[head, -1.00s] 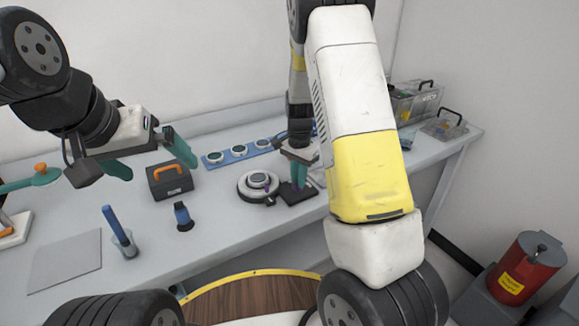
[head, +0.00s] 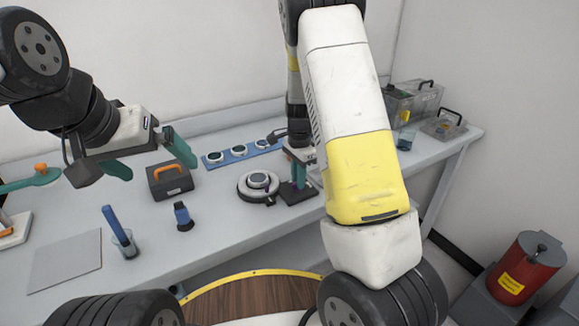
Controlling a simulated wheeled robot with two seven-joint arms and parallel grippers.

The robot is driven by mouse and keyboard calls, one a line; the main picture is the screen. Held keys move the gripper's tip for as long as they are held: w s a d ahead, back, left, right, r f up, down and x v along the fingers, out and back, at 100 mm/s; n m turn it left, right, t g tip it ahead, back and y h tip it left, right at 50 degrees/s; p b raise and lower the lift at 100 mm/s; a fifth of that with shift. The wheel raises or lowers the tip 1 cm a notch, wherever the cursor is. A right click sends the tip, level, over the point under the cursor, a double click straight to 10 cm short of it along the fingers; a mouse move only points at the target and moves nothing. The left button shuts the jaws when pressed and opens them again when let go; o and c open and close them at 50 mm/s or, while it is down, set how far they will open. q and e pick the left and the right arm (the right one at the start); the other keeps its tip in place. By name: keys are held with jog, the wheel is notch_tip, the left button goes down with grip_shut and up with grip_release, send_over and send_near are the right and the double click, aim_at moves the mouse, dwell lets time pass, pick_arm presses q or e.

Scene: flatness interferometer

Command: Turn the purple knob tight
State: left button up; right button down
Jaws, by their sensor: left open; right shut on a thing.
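The purple knob (head: 294,185) is mostly hidden between the green fingers of my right gripper (head: 299,178), which is shut on it. Only a small bit of purple shows, over a dark square base (head: 299,197) on the bench. A round instrument with a white and black ring (head: 258,186) sits just left of that base. My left gripper (head: 148,160) is open and empty, in the air above the left part of the bench.
The bench (head: 225,220) holds an orange and dark box (head: 169,180), a blue tray with round pieces (head: 240,152), a cup with a blue-handled tool (head: 123,243) and a small blue and black item (head: 183,216). Clear boxes (head: 445,125) stand at the right end.

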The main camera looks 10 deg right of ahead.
jog(key=c, duration=1.4)
grip_release()
jog(key=shift+r, duration=3.95)
jog(key=shift+r, duration=0.1)
jog(key=s+a+r+n+t+y, duration=0.1)
jog(key=s+r+n+t, duration=0.2)
jog(key=s+r+n, duration=0.4)
jog(key=s+r+n+t+y, duration=0.1)
jog(key=s+r+n+t, duration=0.2)
jog(key=s+r+n, duration=0.4)
jog(key=s+r, duration=0.4)
jog(key=s, duration=0.6)
jog(key=shift+s+a+r, duration=0.15)
jog(key=shift+s+a, duration=0.25)
